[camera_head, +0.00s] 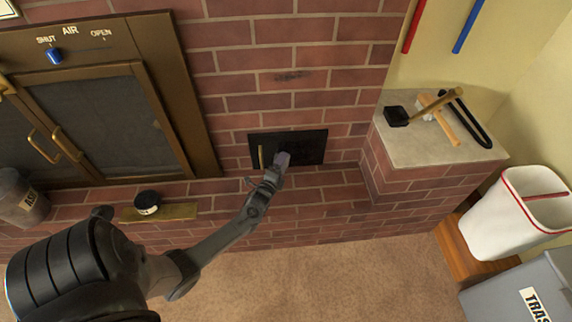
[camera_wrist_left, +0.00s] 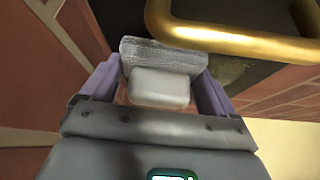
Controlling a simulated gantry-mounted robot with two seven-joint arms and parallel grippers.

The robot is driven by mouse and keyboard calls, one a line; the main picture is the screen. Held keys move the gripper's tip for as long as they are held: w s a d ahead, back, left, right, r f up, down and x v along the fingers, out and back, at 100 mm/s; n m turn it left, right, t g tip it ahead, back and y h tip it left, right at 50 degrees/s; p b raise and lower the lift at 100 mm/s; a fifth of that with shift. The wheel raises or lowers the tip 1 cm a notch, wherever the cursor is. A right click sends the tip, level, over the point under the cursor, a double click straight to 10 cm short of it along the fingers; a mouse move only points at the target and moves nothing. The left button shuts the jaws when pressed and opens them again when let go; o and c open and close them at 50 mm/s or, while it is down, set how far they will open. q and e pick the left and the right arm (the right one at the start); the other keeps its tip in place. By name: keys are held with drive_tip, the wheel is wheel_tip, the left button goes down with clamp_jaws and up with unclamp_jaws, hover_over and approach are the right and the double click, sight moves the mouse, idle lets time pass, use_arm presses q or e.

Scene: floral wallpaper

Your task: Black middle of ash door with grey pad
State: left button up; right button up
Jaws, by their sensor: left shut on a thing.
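The ash door (camera_head: 306,143) is a small black panel set in the brick wall, with a brass handle (camera_head: 261,157) at its left side. My left gripper (camera_head: 282,160) is in front of the door's lower middle, just right of the handle. It is shut on the grey pad (camera_wrist_left: 162,54), which has a pale block on its near side and a grey textured far side. In the left wrist view the brass handle (camera_wrist_left: 235,42) crosses just beyond the pad, with the dark door (camera_wrist_left: 270,72) behind. I cannot tell whether the pad touches the door. My right gripper is out of view.
An open black tin (camera_head: 147,202) stands on a brass plate (camera_head: 176,212) at the left. A stove with glass doors (camera_head: 90,110) is left of the ash door. Tools lie on a stone-topped ledge (camera_head: 400,150) at right. Bins (camera_head: 500,215) stand at far right.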

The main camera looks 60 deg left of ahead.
use_arm(q)
drive_tip(key=shift+s+a, duration=0.35)
drive_tip(key=shift+s, duration=0.15)
drive_tip(key=shift+s+d+r+p, duration=0.2)
drive_tip(key=shift+s+d+p, duration=0.1)
drive_tip(key=shift+d+p, duration=0.5)
drive_tip(key=d, duration=0.1)
drive_tip(key=s+d+p, duration=0.1)
drive_tip(key=d+p, duration=0.1)
drive_tip(key=shift+s+f, duration=0.1)
drive_tip(key=shift+s, duration=0.2)
drive_tip(key=shift+s+d+f, duration=0.1)
drive_tip(key=shift+s+d, duration=0.1)
drive_tip(key=shift+d, duration=0.2)
drive_tip(key=shift+s+d, duration=0.1)
